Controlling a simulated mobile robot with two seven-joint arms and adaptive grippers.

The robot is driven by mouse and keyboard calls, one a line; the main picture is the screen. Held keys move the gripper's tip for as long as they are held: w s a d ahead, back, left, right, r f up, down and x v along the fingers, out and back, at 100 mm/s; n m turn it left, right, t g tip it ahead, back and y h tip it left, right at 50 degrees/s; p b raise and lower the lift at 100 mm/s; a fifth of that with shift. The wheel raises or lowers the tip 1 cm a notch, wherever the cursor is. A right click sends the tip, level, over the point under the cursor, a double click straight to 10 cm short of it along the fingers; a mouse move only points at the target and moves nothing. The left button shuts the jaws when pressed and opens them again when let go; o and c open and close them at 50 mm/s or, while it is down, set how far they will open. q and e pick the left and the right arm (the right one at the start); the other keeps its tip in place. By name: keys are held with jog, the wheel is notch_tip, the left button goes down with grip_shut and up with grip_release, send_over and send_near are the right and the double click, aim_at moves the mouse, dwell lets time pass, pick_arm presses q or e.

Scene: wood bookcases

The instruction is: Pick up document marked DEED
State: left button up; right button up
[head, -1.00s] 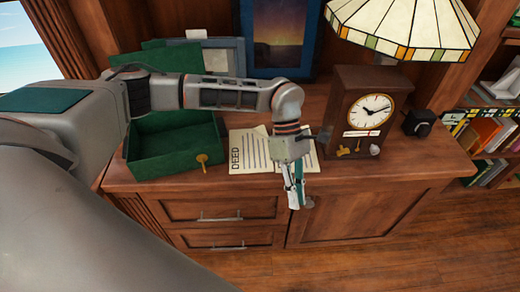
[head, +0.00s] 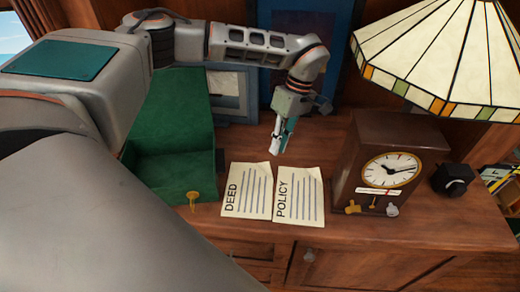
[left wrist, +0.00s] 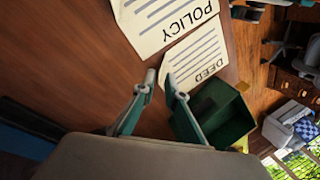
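The document marked DEED (head: 247,191) is a cream sheet with ruled lines, lying flat on the wooden cabinet top. It also shows in the left wrist view (left wrist: 196,57). A similar sheet marked POLICY (head: 299,196) lies just right of it in the head view, and it shows in the left wrist view (left wrist: 160,20). My left gripper (head: 276,152) hangs behind the two sheets, pointing down, apart from both. Its fingertips (left wrist: 159,78) have a gap between them with nothing held. My right gripper is in neither view.
An open green box (head: 165,178) with a gold key (head: 193,200) at its front stands left of DEED. A wooden clock (head: 385,170), a black knobbed object (head: 452,179) and a stained-glass lamp (head: 440,60) are at the right. Framed pictures (head: 232,88) stand behind.

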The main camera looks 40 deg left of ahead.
aim_at(271, 170)
pick_arm(q)
jog(key=shift+f, duration=0.3)
jog(key=shift+s+f, duration=0.75)
jog(key=shift+f, duration=0.35)
jog(key=x, duration=0.3)
jog(key=shift+s+d+f, duration=0.1)
jog(key=shift+f, duration=0.65)
grip_shut()
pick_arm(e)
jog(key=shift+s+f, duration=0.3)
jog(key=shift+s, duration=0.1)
pick_arm(q)
jog(key=shift+r, duration=0.1)
